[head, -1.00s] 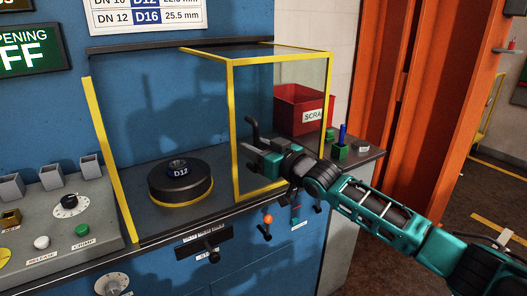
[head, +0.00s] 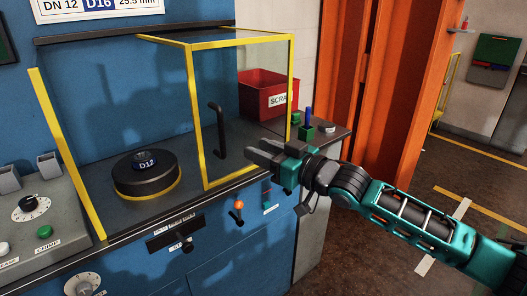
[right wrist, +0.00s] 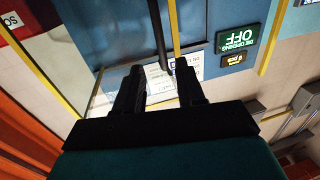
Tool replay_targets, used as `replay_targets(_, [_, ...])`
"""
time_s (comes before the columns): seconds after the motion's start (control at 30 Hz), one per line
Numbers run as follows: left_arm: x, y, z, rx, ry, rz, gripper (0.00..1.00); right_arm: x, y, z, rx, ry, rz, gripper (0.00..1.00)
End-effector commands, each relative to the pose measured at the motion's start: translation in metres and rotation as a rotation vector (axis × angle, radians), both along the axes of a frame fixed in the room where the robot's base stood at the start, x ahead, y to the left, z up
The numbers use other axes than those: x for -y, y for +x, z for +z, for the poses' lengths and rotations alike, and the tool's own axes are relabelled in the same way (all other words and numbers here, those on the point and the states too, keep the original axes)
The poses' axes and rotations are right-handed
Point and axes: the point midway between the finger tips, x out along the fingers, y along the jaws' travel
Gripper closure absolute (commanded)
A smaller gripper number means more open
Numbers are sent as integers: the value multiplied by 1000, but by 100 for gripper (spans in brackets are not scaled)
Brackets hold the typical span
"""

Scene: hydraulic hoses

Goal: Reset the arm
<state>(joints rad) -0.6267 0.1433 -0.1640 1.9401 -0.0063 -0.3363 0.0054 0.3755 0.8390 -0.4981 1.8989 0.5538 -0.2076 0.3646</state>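My right gripper (head: 262,152) is in front of the bench, to the right of the black door handle (head: 218,130) on the yellow-framed clear guard (head: 194,110). In the right wrist view its two dark fingers (right wrist: 163,90) stand apart with nothing between them that I can see held. The handle's dark bar (right wrist: 157,35) shows beyond the fingertips there. In the head view the gripper appears clear of the handle. My right arm reaches in from the lower right. My left gripper is not in view.
A red scrap bin (head: 262,95) and a green block with a blue pin (head: 307,128) stand at the right. An orange column (head: 375,80) rises beyond. Brown floor (head: 400,250) is open at the right.

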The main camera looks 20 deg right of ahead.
Motion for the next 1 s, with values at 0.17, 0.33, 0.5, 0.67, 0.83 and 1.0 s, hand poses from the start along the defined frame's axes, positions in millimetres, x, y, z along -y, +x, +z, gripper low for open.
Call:
replay_targets(0.17, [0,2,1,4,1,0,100,0,0,0,0,0,0,61])
replay_targets(0.33, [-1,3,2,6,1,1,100,0,0,0,0,0,0,61])
replay_targets(0.5, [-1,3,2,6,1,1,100,-4,-4,-12,-14,1,-1,61])
replay_targets(0.67, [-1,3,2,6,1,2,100,-20,-25,-70,-80,-6,-22,61])
replay_targets(0.83, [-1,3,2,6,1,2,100,-35,-74,-156,-196,-37,-87,61])
replay_targets(1.0, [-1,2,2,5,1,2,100,-38,-139,-234,-338,-99,-177,61])
